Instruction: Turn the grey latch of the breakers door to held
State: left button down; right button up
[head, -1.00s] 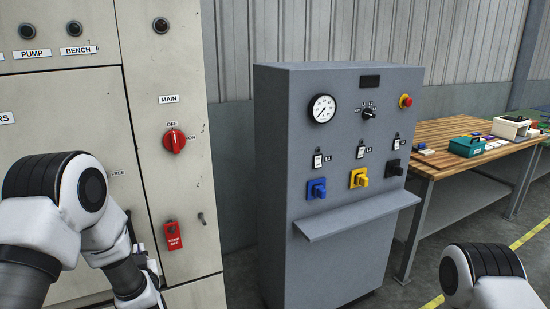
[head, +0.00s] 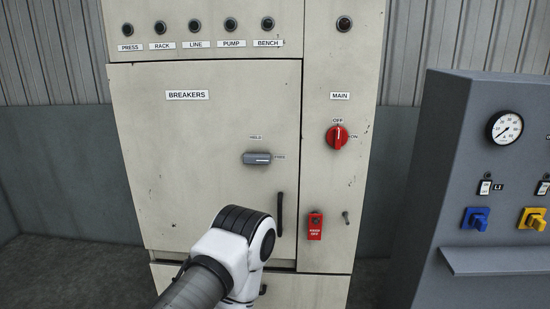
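The breakers door (head: 190,180) is a large pale panel on a cabinet, and it looks shut. Its grey latch (head: 257,158) lies level, with its white mark toward the right, where a label reads FREE. A black upright handle (head: 280,213) is near the door's right edge. My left arm rises in front of the door's lower part, below the latch and apart from it. Its gripper does not show. My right arm and gripper are out of view.
To the right of the door are a red MAIN switch (head: 337,137) and a red tagged lock (head: 315,226). A row of dark round lamps (head: 195,27) runs above the door. A grey console (head: 460,130) with a gauge stands at the right.

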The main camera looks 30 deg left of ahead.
aim_at(249, 159)
jog(key=u, duration=0.95)
